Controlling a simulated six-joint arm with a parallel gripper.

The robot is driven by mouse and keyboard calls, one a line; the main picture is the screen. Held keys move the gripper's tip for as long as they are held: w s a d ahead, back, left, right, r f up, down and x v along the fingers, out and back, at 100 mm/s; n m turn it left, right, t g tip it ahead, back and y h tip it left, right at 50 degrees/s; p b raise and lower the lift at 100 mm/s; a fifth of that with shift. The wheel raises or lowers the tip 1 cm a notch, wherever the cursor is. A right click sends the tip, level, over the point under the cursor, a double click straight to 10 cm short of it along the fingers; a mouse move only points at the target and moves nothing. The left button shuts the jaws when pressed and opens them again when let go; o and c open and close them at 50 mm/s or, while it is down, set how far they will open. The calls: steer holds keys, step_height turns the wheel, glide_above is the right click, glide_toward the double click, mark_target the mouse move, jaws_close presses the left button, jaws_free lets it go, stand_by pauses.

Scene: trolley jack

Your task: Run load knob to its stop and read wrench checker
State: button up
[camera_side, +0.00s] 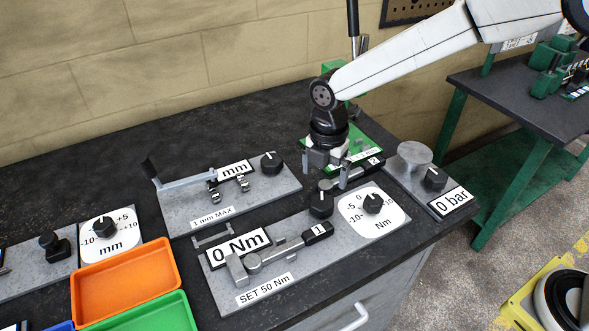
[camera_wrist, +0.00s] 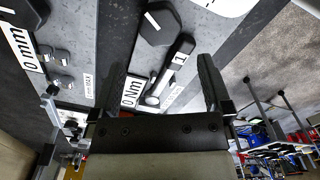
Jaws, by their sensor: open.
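The wrench checker (camera_side: 215,275) is a grey plate with a display (camera_side: 239,246) reading "0 Nm", a "SET 50 Nm" label and a wrench tagged 1 (camera_side: 290,247). A black knob (camera_side: 321,205) stands at its back edge; I take it for the load knob. It also shows in the wrist view (camera_wrist: 160,23), beyond my fingertips. A white Nm dial (camera_side: 352,219) with a black centre knob (camera_side: 373,203) is at the right. My gripper (camera_side: 324,165) is open and empty, pointing down, above and behind the black knob, apart from it.
A wrench tagged 2 (camera_side: 357,170) lies near my gripper. A mm plate (camera_side: 180,222) with a lever and knob stands left, a "0 bar" plate (camera_side: 450,201) right. Orange (camera_side: 125,281) and green trays sit front left. The dark bench top behind the mm plate is clear.

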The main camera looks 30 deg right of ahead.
mark_target(322, 201)
steer(key=shift+f, duration=3.9)
steer(key=c, duration=1.1)
steer(key=shift+m, duration=2.4)
steer(key=o, duration=1.1)
